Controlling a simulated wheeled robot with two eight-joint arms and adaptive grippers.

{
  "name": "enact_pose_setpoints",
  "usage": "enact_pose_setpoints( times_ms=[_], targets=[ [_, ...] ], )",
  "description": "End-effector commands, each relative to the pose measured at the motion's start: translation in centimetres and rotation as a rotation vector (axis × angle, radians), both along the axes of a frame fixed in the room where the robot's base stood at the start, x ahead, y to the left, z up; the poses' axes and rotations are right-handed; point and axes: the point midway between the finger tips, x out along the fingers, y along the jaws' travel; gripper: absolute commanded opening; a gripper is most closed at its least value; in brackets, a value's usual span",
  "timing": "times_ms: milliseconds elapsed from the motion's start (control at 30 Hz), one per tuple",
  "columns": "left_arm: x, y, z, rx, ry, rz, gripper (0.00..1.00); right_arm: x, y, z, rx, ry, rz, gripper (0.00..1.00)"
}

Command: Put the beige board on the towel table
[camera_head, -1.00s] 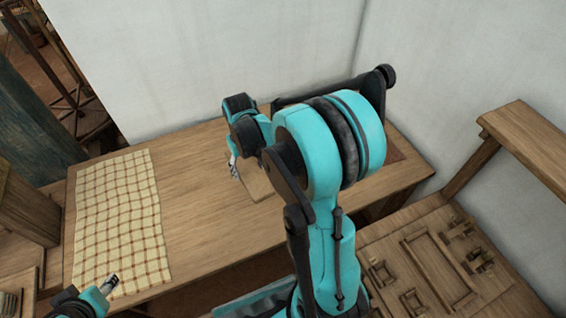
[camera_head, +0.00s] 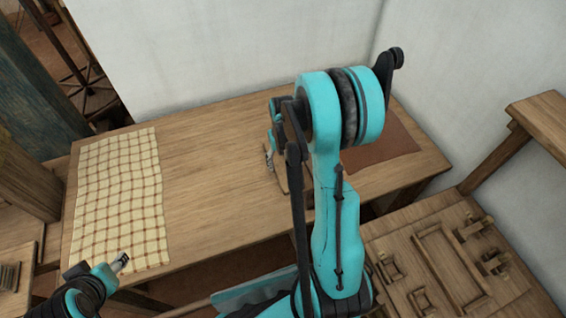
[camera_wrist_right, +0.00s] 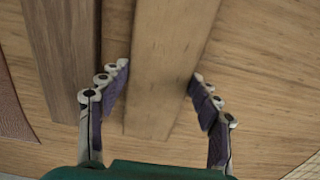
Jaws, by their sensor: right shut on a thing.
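The beige board (camera_wrist_right: 165,60) runs between the two fingers of my right gripper (camera_wrist_right: 160,85) in the right wrist view. The fingers are shut on its sides. In the head view the right gripper (camera_head: 270,152) is over the middle right of the wooden table (camera_head: 215,170). Only a small part of the board (camera_head: 283,178) shows there, below the gripper; my right arm hides the rest. I cannot tell whether the board touches the table. A cream checked towel (camera_head: 115,200) lies flat on the table's left end. My left gripper (camera_head: 122,261) is near the towel's front edge; its opening is unclear.
A brown mat (camera_head: 385,147) lies on the table's right end. A darker wooden strip (camera_wrist_right: 60,50) shows left of the board in the wrist view. A white wall stands behind. A lower wooden bench (camera_head: 405,245) with fittings is at right. The tabletop between towel and right gripper is clear.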

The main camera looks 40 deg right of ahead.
Motion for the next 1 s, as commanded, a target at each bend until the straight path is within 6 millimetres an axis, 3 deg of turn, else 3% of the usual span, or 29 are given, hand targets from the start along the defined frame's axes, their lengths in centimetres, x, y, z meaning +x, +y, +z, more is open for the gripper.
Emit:
enact_pose_setpoints(
  times_ms=[300,333,400,767,867,1000],
  targets=[
    [0.0,0.0,-0.3,0.000,0.000,0.000,0.49,0.0,0.0,-0.3,0.000,0.000,0.000,0.28],
    [0.0,0.0,-0.3,0.000,0.000,0.000,0.49,0.0,0.0,-0.2,0.000,0.000,0.000,0.68],
    [0.0,0.0,-0.2,0.000,0.000,0.000,0.49,0.0,0.0,-0.2,0.000,0.000,0.000,0.84],
    [0.0,0.0,0.1,0.000,0.000,0.000,0.49,0.0,0.0,0.2,0.000,0.000,0.000,0.84],
    [0.0,0.0,0.7,0.000,0.000,0.000,0.49,0.0,0.0,1.3,0.000,0.000,0.000,0.84],
    [0.0,0.0,2.0,0.000,0.000,0.000,0.49,-0.1,0.0,4.3,0.000,0.000,0.000,0.84]
  ],
)
